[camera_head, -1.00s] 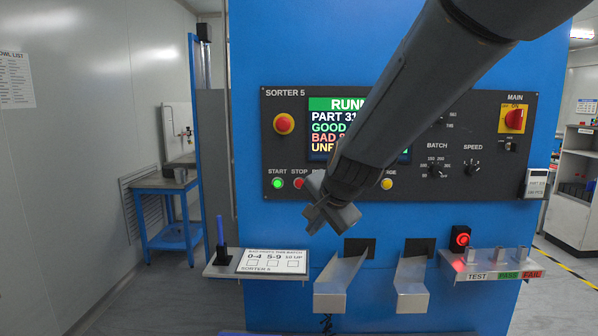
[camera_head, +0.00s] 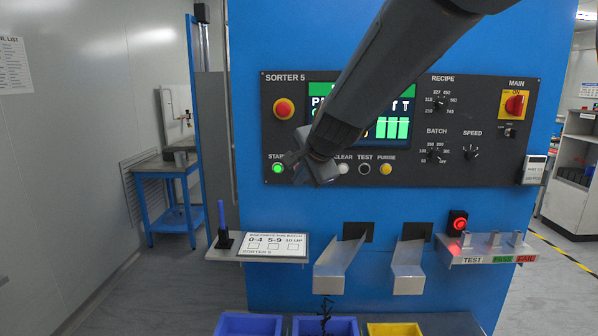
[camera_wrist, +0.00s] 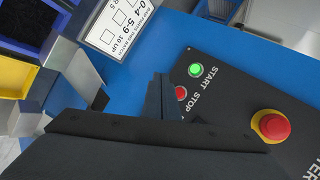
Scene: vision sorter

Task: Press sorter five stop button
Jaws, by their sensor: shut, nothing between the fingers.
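The sorter five control panel (camera_head: 455,115) is dark on a blue cabinet. Its red stop button (camera_wrist: 181,93) shows in the wrist view, right beside the tip of my gripper (camera_wrist: 160,97); whether they touch I cannot tell. In the head view my gripper (camera_head: 308,170) is in front of the panel's lower left and hides the stop button. The gripper is shut and empty. The lit green start button (camera_head: 278,168) is just left of it and also shows in the wrist view (camera_wrist: 195,70). The screen (camera_head: 392,128), partly behind my arm, shows green bars.
A red emergency knob on yellow (camera_head: 284,108) sits above the start button. White and yellow buttons (camera_head: 386,169) lie to the right. Below are two metal chutes (camera_head: 334,265), a shelf with a paper card (camera_head: 272,245), and blue and yellow bins (camera_head: 394,329).

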